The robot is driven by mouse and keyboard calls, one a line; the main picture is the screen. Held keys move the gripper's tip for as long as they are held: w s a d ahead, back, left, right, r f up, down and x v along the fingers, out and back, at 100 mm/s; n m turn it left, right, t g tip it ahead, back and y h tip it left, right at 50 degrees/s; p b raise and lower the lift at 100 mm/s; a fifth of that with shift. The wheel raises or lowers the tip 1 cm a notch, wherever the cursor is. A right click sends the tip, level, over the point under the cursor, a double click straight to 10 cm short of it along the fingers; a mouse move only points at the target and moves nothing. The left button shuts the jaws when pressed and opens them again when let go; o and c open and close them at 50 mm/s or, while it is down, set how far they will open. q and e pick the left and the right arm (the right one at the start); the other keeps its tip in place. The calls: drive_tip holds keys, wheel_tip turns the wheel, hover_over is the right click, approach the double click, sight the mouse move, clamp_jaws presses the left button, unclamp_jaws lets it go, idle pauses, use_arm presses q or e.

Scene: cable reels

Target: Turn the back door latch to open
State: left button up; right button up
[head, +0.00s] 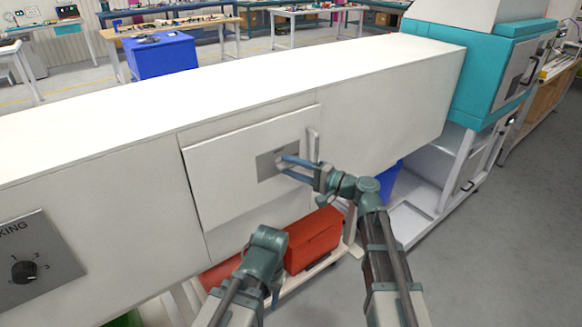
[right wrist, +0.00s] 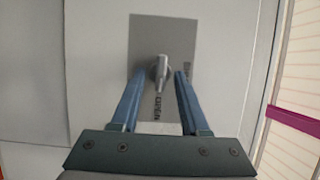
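The back door (head: 225,175) is a flat white panel in the long white machine body, and it appears closed. A grey latch plate (head: 265,167) is set in it and also shows in the right wrist view (right wrist: 150,30). The small grey latch knob (right wrist: 160,72) has its handle along the picture's vertical, with the word OPEN below it. My right gripper (right wrist: 160,78) is open, with one blue finger on each side of the knob and visible gaps. In the head view, my right gripper (head: 283,167) reaches the plate. My left arm shows low in the middle; its fingers do not show.
A vertical handle (head: 313,143) stands at the door's right edge. A dial panel (head: 40,262) is at the lower left. Red bins (head: 312,240) sit below the machine. A teal unit (head: 490,75) stands at the right. Grey floor at the lower right is clear.

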drive_tip(key=v, duration=1.4)
drive_tip(key=shift+a+f, duration=0.1)
drive_tip(key=s+a+f+n+g+h+p, duration=0.6)
drive_tip(key=s+a+f+g, duration=0.25)
drive_tip(key=s+a, duration=0.3)
use_arm(q)
wheel_tip(320, 180, up, 11)
drive_tip(key=p, duration=0.5)
use_arm(e)
drive_tip(key=s+d+f+n+h, duration=0.2)
drive_tip(key=s+d+n+h, duration=0.2)
drive_tip(key=s+h, duration=0.4)
drive_tip(key=g+h, duration=0.1)
drive_tip(key=h, duration=0.1)
drive_tip(key=shift+s+d+h, duration=0.3)
drive_tip(key=shift+s+h, duration=0.05)
drive_tip(key=shift+h, duration=0.05)
use_arm(q)
drive_tip(key=shift+c, duration=0.2)
use_arm(e)
drive_tip(key=shift+f, duration=0.1)
